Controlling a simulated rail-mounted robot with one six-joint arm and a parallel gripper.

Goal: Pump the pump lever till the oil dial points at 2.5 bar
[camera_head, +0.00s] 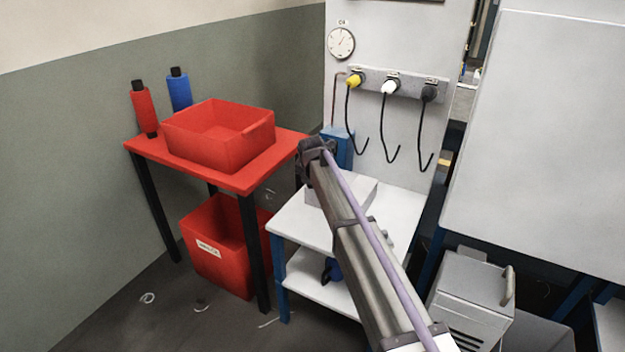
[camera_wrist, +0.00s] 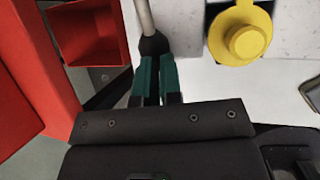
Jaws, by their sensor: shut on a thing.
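The oil dial (camera_head: 341,42) is a round white gauge on the pale panel. Its thin needle appears to lean to the upper right, but the scale is too small to read. The pump lever (camera_wrist: 145,15) shows in the wrist view as a grey rod with a black knob (camera_wrist: 154,44) at its near end. My gripper (camera_wrist: 156,66) has its green fingers shut around this knob. In the head view my gripper (camera_head: 316,150) is beside a blue body (camera_head: 340,140) below the dial. The lever is hidden there behind my wrist.
A red table (camera_head: 190,160) with a red bin (camera_head: 225,140) and two spools stands left. A white bench (camera_head: 305,225) lies below my arm. Three cables with yellow, white and black plugs hang from a strip (camera_head: 410,85). A yellow cap (camera_wrist: 240,35) is right of the lever.

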